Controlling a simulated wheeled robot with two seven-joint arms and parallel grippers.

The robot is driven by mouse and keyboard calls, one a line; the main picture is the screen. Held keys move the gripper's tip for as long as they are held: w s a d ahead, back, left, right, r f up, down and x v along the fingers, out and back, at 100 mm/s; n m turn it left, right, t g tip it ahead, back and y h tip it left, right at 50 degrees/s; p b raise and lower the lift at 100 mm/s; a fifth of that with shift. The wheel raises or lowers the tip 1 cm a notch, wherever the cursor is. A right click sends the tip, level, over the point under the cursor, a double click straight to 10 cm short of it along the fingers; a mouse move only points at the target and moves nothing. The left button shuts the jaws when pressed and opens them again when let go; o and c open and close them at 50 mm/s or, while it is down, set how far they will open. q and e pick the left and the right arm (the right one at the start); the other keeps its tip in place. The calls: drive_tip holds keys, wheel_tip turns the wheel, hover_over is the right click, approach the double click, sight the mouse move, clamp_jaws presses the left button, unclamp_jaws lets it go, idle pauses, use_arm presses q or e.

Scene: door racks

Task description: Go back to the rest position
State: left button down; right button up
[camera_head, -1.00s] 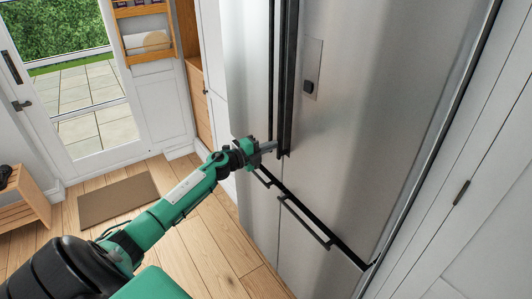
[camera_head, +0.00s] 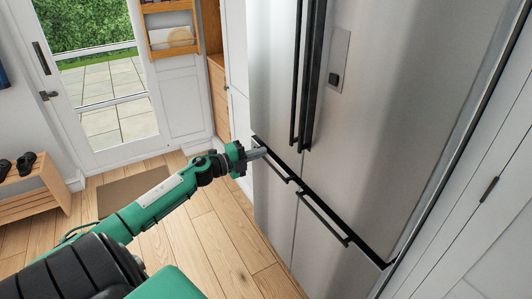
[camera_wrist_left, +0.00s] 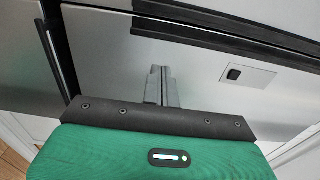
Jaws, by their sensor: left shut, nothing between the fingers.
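My left gripper (camera_head: 258,153) reaches out from the lower left in the head view, its narrow grey fingers pointing at the steel fridge (camera_head: 400,110). The fingers are shut with nothing between them. They appear near the left lower drawer handle; whether they touch it I cannot tell. In the left wrist view the shut fingers (camera_wrist_left: 160,86) stand in front of the steel fridge face (camera_wrist_left: 100,60). My right gripper is in neither view.
The fridge has long black vertical handles (camera_head: 309,75) and black lower handles (camera_head: 323,219). A glass door (camera_head: 95,80), a brown mat (camera_head: 133,193) and a wooden bench with shoes (camera_head: 35,187) are at the left. Wooden floor (camera_head: 225,240) is clear beside the fridge.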

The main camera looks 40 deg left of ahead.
use_arm(q)
drive_tip(key=s+a+f+n+g+y, duration=0.1)
drive_tip(key=s+f+n+y, duration=0.2)
drive_tip(key=f, duration=0.9)
drive_tip(key=s+a+f+n+g+y, duration=0.15)
drive_tip(key=s+f+n, duration=0.3)
drive_tip(key=f, duration=0.65)
drive_tip(key=s+f+n+g+y, duration=0.1)
drive_tip(key=s+f+n+y, duration=0.25)
drive_tip(key=f, duration=0.85)
drive_tip(key=s+d+f+n+g, duration=0.2)
drive_tip(key=s+d+f+n, duration=0.15)
drive_tip(key=s+f, duration=0.45)
drive_tip(key=s+d+f+n+g, duration=0.2)
drive_tip(key=s+d+f+g, duration=0.3)
drive_tip(key=f, duration=0.6)
drive_tip(key=s+d+f+n+g, duration=0.1)
drive_tip(key=s+d+f, duration=0.3)
drive_tip(key=s, duration=0.5)
drive_tip(key=s+d+f+n+g+h, duration=0.1)
drive_tip(key=s+d+f+g, duration=0.1)
drive_tip(key=s+d+f, duration=0.3)
drive_tip(key=s+d+f+n+g, duration=0.1)
drive_tip(key=s+d+f, duration=0.3)
drive_tip(key=s+d, duration=0.6)
drive_tip(key=s+g, duration=0.1)
drive_tip(key=s, duration=0.4)
drive_tip(key=shift+f+h, duration=0.3)
drive_tip(key=shift+f, duration=0.1)
drive_tip(key=shift+s, duration=0.1)
